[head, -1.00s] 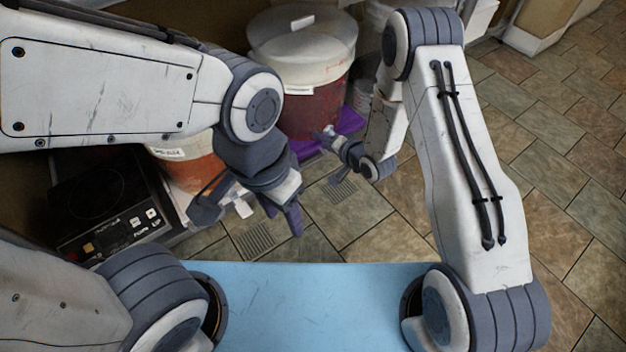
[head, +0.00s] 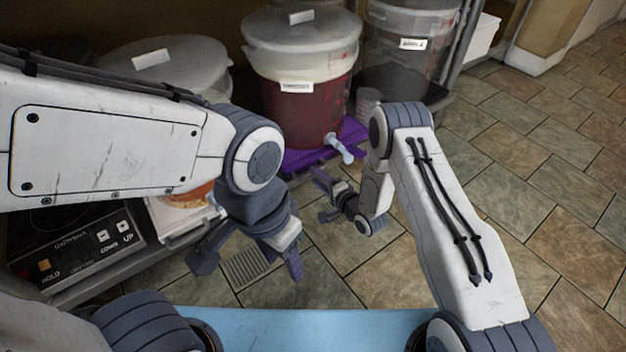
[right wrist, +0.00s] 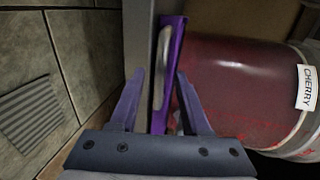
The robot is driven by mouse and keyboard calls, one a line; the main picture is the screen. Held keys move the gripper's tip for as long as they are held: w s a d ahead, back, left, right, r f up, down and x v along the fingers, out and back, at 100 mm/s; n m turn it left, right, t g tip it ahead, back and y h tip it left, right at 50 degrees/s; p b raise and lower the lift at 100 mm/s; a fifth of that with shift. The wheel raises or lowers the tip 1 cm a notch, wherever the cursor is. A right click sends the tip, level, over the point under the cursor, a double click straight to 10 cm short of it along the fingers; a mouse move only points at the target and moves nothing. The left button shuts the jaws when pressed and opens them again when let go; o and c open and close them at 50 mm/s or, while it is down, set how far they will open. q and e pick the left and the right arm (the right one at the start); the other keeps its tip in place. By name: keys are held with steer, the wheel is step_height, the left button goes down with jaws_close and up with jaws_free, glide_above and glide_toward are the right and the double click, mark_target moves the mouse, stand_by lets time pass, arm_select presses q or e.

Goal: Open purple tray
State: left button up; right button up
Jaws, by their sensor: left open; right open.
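The purple tray (head: 300,157) is under the bucket of dark red liquid (head: 305,112). In the right wrist view the tray's purple front (right wrist: 174,60) runs upright between the fingertips, with a pale metallic handle-like strip (right wrist: 163,65) on it. My right gripper (head: 326,198) is open, in front of and below the tray in the head view. In the right wrist view its fingers (right wrist: 157,88) straddle the tray edge; I cannot tell whether they touch it. My left gripper (head: 248,262) is open and empty, pointing down in front of the shelf, apart from the tray.
The red bucket's pale spigot (head: 340,148) sticks out over the tray front, close to my right gripper. A grey-lidded bucket (head: 165,65) stands left, a clear one (head: 408,50) right. The tiled floor (head: 540,200) at right is clear.

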steer(key=shift+b+x, duration=0.4)
steer(key=shift+x, duration=0.85)
jaws_close()
stand_by(0.5)
